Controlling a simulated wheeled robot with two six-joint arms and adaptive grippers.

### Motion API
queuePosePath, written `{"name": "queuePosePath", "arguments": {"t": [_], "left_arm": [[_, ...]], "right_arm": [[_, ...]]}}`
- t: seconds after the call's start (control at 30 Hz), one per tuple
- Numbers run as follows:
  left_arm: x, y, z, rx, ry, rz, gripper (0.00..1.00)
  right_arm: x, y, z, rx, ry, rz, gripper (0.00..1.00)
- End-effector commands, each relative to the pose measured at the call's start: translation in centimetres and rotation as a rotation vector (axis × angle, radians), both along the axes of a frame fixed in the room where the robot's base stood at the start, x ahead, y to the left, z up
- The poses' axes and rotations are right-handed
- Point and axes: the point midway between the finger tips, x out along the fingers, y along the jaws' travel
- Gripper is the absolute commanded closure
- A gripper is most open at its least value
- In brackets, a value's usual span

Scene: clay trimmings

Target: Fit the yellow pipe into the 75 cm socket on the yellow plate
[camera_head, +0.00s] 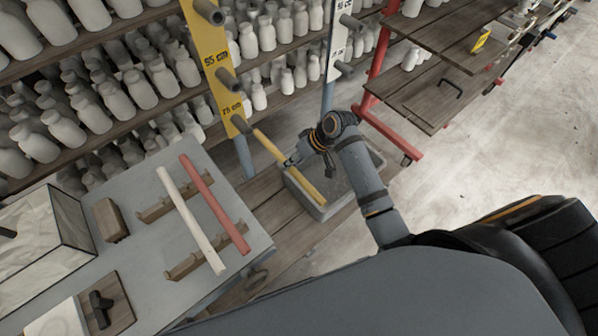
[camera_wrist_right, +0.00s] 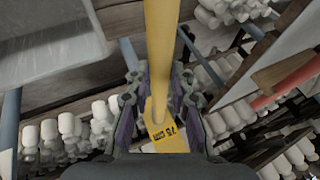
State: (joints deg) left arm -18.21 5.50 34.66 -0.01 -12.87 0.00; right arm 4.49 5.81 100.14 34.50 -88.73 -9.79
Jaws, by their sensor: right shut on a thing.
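The yellow pipe (camera_head: 275,150) slants from the yellow plate (camera_head: 207,55) down to the right, over a grey bin. Its upper end meets or nearly meets the grey 75 cm socket (camera_head: 239,123), low on the plate. I cannot tell whether it is inside. My right gripper (camera_head: 291,161) is shut on the pipe between its ends. In the right wrist view the pipe (camera_wrist_right: 159,45) runs between the fingers (camera_wrist_right: 158,98) toward the plate's 75 cm label (camera_wrist_right: 168,139); the socket is hidden there. My left gripper is not in view.
A grey bin (camera_head: 338,205) stands under the pipe. A white pipe (camera_head: 190,218) and a red pipe (camera_head: 213,202) lie on wooden rests on the grey table (camera_head: 155,260). A white plate (camera_head: 340,40) with sockets stands right of the yellow one. Shelves of pale bottles are behind.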

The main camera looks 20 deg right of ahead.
Motion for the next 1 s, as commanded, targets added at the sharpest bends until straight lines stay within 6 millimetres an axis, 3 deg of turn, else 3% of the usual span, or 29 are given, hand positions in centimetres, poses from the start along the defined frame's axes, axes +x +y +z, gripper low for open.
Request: {"name": "queuePosePath", "arguments": {"t": [0.13,0.33,0.47,0.73,1.0], "left_arm": [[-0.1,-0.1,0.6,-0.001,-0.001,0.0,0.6],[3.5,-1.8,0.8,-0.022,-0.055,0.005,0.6],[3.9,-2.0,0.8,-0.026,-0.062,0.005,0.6],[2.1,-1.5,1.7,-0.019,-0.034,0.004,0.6],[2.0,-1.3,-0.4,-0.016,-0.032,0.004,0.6]], "right_arm": [[-2.5,0.1,-2.8,0.183,0.071,0.023,1.0],[-3.4,-0.1,-3.5,0.279,0.094,0.003,1.0],[-3.4,-0.1,-3.5,0.282,0.094,0.003,1.0],[-3.5,-0.1,-3.1,0.282,0.095,-0.001,1.0],[-0.5,0.9,-3.6,0.282,0.092,0.001,1.0]]}}
